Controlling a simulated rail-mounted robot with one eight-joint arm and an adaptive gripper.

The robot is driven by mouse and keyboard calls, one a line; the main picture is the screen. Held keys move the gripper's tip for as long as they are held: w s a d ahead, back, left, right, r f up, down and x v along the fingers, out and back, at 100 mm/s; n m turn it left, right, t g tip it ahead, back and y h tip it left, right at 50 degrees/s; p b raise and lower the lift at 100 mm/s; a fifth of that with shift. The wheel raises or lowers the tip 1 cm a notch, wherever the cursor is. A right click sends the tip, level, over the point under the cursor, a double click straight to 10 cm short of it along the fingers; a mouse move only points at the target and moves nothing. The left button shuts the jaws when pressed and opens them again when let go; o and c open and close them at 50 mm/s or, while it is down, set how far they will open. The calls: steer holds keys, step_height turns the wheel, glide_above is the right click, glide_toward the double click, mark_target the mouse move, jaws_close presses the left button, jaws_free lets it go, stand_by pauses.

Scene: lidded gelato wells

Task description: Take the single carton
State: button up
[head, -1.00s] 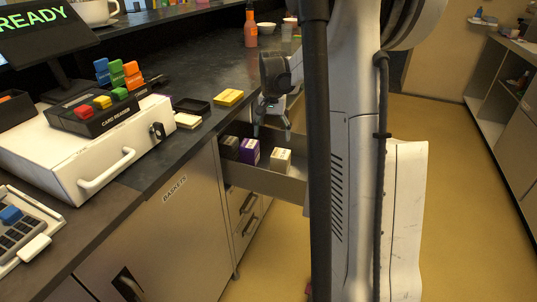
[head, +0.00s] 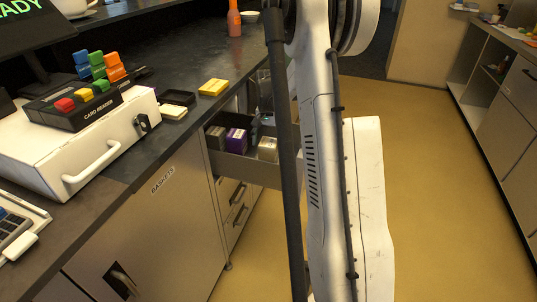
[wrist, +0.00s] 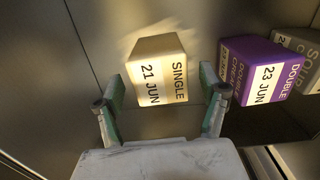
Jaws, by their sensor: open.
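The single carton (wrist: 158,72) is a cream box labelled "SINGLE 21 JUN" in the wrist view. In the head view the carton (head: 267,150) stands at the right of the other cartons in the open drawer (head: 250,168). My gripper (wrist: 160,92) is open, with one green-padded finger at each side of the carton's near part. In the head view my gripper is down at the drawer, partly hidden by my arm.
A purple double cream carton (wrist: 265,72) stands right of the single carton in the wrist view, with a grey carton (wrist: 300,45) beyond it. The counter (head: 150,145) edge runs beside the drawer. A yellow box (head: 213,87) lies on the counter.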

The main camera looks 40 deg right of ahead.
mark_target(269, 153)
step_height(269, 153, down, 5)
steer(key=shift+f+b, duration=0.1)
steer(key=shift+b, duration=0.65)
steer(key=c, duration=1.6)
steer(key=shift+c, duration=0.2)
